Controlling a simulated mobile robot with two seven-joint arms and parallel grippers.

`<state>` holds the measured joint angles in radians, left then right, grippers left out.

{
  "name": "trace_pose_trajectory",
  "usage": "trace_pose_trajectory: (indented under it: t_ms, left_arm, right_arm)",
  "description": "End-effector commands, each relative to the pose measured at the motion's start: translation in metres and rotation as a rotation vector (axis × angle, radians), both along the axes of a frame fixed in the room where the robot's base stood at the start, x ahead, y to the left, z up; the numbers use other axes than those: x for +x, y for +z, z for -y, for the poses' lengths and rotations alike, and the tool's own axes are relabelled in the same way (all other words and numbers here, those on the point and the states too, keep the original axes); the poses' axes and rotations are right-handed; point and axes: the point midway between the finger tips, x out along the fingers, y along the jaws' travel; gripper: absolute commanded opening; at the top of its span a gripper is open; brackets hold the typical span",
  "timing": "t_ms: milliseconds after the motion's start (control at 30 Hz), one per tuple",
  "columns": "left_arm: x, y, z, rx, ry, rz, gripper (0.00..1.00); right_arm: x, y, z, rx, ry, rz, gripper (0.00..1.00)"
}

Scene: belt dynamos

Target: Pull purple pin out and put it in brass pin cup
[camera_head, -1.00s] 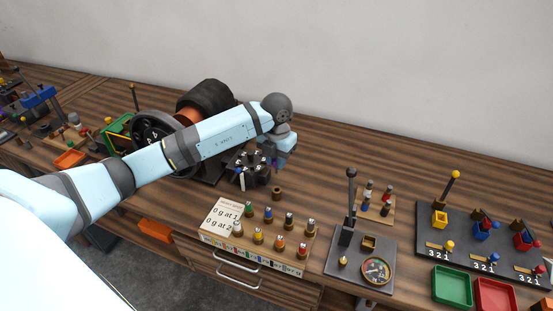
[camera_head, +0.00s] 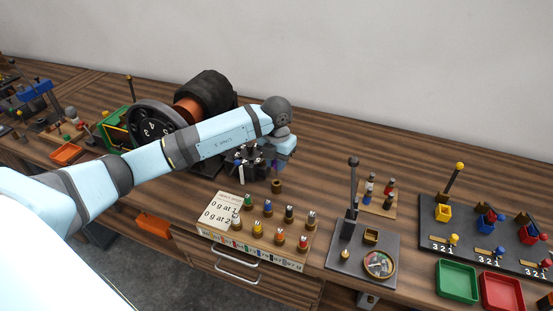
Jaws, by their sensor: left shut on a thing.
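My left gripper (camera_head: 275,164) is at the right edge of a dark pin block (camera_head: 248,163), its fingers small and partly hidden by the wrist. It is shut on the purple pin, of which only a small purple patch (camera_head: 274,163) shows between the fingers. I cannot tell whether the pin's lower end is clear of the block. The brass pin cup (camera_head: 277,186), small and brownish, stands upright on the bench just in front of the gripper and the block. My right gripper is not in view.
A large dark wheel (camera_head: 155,130) with a drum behind it stands left, partly behind my arm. In front is a board with a card (camera_head: 221,210) and several coloured knobs. A lever panel (camera_head: 362,250) is to the right. Bench behind the gripper is bare.

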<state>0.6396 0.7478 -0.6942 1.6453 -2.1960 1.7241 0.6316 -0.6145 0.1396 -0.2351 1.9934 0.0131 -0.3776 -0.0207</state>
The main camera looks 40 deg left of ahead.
Motion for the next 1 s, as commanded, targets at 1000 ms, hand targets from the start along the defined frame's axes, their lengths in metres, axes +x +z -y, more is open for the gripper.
trace_pose_trajectory:
  t_ms: [1000]
  left_arm:
    - [-0.0003, -0.0173, 0.0002, 0.0, 0.0, 0.0, 0.0]
  right_arm:
    - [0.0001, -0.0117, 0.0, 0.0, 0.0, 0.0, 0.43]
